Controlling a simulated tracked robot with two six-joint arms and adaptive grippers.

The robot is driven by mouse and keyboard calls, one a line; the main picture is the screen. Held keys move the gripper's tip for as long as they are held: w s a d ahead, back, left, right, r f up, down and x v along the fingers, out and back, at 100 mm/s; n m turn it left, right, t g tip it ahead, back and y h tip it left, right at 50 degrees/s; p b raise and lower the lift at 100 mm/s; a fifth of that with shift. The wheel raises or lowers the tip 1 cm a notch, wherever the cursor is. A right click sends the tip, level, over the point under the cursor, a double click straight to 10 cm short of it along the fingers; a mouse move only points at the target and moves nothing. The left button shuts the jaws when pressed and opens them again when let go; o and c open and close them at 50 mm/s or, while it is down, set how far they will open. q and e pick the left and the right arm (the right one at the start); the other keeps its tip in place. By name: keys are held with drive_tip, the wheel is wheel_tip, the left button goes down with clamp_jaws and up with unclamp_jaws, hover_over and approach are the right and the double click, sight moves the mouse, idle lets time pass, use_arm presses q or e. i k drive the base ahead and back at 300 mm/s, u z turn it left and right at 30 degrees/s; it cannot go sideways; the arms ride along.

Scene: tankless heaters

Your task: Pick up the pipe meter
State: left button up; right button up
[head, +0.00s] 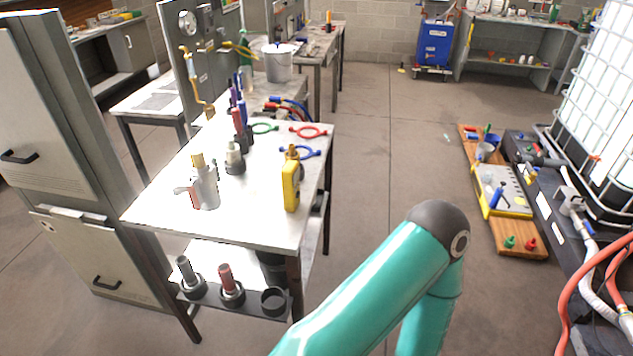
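A yellow handheld device (291,186) with a brass fitting on top stands upright near the right front edge of the workbench (240,222). A grey, pipe-like body (206,187) with a brass top stands at the front left of the same bench. I cannot tell for certain which of these is the pipe meter. A teal arm of mine bends in the lower middle right, apart from both. Neither of my grippers is in view.
Bottles and tools line the bench's left side, with red (308,132) and green (264,128) rings behind. A grey cabinet (55,150) stands left. A wooden board (520,240) carries equipment at right. Open floor (390,140) lies between.

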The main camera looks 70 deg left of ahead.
sight(290, 173)
drive_tip(key=z, duration=0.1)
drive_tip(key=i, duration=2.35)
drive_tip(key=u, duration=3.35)
drive_tip(key=k, duration=0.45)
drive_tip(key=u, duration=0.4)
drive_tip(key=i, duration=1.25)
drive_tip(key=z, duration=0.1)
